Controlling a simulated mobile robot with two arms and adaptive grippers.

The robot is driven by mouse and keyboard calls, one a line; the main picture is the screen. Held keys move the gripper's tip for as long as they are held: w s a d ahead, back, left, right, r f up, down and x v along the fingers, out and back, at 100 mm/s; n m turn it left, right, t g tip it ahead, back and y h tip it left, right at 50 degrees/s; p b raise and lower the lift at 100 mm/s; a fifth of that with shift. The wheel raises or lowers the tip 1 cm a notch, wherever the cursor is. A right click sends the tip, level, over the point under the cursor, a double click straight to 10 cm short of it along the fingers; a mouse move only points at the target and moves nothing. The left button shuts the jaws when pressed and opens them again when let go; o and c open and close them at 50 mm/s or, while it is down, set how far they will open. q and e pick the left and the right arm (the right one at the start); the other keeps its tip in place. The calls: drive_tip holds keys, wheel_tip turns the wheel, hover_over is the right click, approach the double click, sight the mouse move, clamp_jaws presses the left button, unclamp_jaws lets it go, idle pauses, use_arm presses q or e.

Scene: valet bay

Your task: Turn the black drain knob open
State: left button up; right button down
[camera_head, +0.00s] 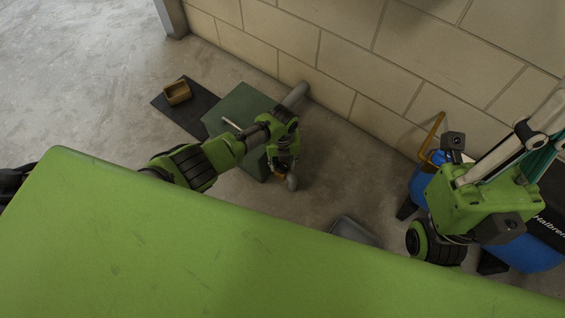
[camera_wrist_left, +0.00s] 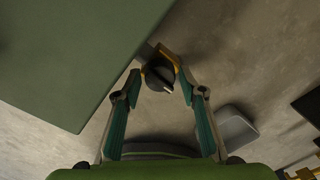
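In the left wrist view a round black knob (camera_wrist_left: 158,76) with a pale pointer mark sits on a brass-coloured valve (camera_wrist_left: 167,55) beside the edge of a green box. My left gripper (camera_wrist_left: 160,84) is open, with one finger on each side of the knob. I cannot tell whether the fingertips touch it. In the head view my left gripper (camera_head: 285,168) hangs by the right side of the green box (camera_head: 232,106), and the knob is hidden there or too small to make out. Part of my right arm shows at the right, but its gripper is not clearly seen.
A grey pan (camera_head: 352,231) lies on the concrete floor; it also shows in the left wrist view (camera_wrist_left: 236,130). A brown open box (camera_head: 177,92) stands on a dark mat (camera_head: 203,111). A blue tank (camera_head: 524,253) stands at the right. A block wall (camera_head: 345,62) runs behind.

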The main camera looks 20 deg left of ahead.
sight(283, 164)
use_arm(q)
drive_tip(key=shift+r, duration=0.1)
idle(0.3)
wheel_tip(283, 164, up, 12)
idle(0.6)
idle(0.3)
